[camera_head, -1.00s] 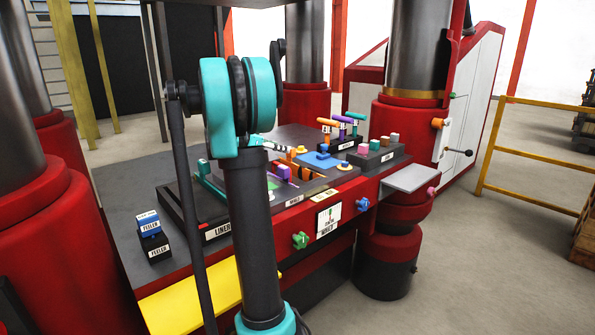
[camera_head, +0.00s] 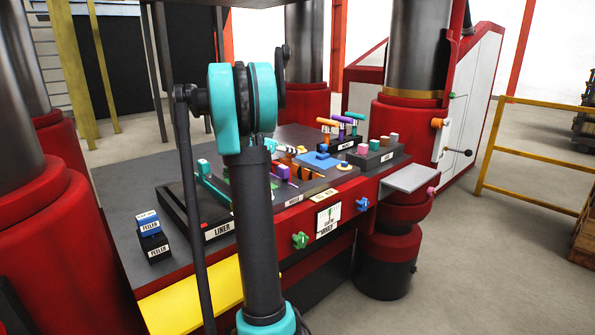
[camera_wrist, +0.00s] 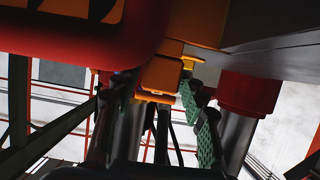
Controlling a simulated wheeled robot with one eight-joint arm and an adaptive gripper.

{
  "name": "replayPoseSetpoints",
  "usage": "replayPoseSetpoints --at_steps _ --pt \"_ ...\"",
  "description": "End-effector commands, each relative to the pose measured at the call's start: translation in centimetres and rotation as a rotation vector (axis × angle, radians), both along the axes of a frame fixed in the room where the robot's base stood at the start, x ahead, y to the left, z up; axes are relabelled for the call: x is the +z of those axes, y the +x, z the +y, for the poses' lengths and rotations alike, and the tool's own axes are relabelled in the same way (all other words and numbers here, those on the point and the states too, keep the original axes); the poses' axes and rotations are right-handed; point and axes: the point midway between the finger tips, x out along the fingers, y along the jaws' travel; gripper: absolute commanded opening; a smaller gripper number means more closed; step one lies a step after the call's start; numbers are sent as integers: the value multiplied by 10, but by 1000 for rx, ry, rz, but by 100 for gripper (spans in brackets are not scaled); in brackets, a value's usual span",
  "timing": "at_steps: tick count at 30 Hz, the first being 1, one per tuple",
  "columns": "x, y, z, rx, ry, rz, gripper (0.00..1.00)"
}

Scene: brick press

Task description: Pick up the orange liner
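In the wrist view an orange block (camera_wrist: 160,75) shows beyond and between the finger ends of my gripper (camera_wrist: 157,92). The fingers stand apart; the right one carries green ribbed pads, and the left one is dark. I cannot tell whether they touch the block. In the head view my arm hides most of my gripper and part of the press bed. Orange pieces (camera_head: 307,173) show on the bed just right of my arm, among purple and blue parts. I cannot tell which of them is the liner.
A black tray marked LINER (camera_head: 222,230) holds a teal bar left of my arm. Blue and black feeler blocks (camera_head: 150,228) stand at the bed's left. A rack with coloured handles (camera_head: 341,145) stands behind. Thick red-based columns (camera_head: 400,125) surround the bed.

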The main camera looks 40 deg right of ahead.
Motion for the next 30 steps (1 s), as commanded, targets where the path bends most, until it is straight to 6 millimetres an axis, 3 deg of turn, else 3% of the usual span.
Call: replayPoseSetpoints --at_steps 1,9,23,30 --pt "0 0 0 0 0 0 33" --pt "0 0 0 0 0 0 0" --pt "1 0 0 0 -1 1 0" --pt "15 0 0 0 -1 1 0"
